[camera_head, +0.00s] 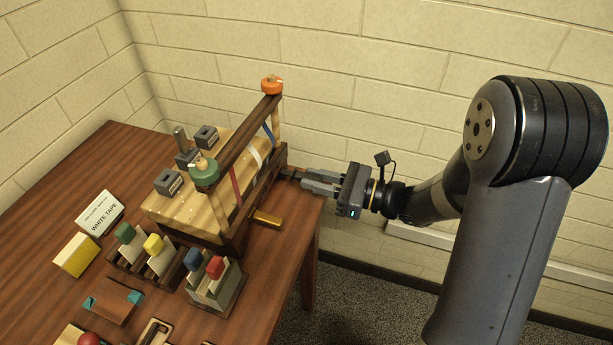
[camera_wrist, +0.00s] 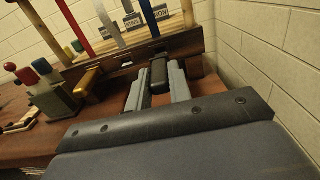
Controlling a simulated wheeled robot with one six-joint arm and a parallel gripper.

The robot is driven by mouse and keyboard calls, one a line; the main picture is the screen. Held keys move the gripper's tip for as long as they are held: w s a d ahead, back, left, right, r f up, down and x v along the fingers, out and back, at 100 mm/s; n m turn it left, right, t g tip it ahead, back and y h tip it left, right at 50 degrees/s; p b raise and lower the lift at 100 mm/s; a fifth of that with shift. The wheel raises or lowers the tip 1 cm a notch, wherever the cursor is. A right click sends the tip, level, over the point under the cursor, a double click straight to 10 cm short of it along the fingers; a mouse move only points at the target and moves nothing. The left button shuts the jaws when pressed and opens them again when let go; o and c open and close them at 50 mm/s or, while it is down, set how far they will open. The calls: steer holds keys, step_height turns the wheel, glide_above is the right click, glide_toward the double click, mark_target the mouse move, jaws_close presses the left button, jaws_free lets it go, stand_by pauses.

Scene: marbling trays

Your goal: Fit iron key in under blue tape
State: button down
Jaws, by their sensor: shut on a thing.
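The iron key is a dark bar (camera_wrist: 158,76) between the fingers of my gripper (camera_wrist: 157,84), which is shut on it. In the head view my gripper (camera_head: 306,181) is at the right side of the wooden frame (camera_head: 237,232), pointing left. The key's far end meets the frame's side wall near the blue tape (camera_head: 267,133); I cannot tell how far it is in. In the wrist view the blue tape (camera_wrist: 149,16) rises just beyond the key. A brass key (camera_head: 267,218) sticks out of the same wall near the red tape (camera_head: 235,187).
A white tape (camera_head: 256,157) stands between the red and blue ones. Racks of coloured-topped pieces (camera_head: 216,286) stand in front. The wall is close behind.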

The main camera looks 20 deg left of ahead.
mark_target(294, 174)
steer(key=shift+w+a, duration=0.15)
steer(key=shift+a, duration=1.7)
steer(key=c, duration=1.2)
jaws_free()
steer(key=d+b, duration=0.1)
steer(key=d, duration=0.9)
steer(key=shift+s+d, duration=0.4)
steer(key=shift+a, duration=0.1)
steer(key=shift+w+a+p, duration=0.2)
steer(key=shift+a, duration=2.3)
steer(key=shift+w+a+p, duration=0.2)
steer(key=shift+a, duration=2.3)
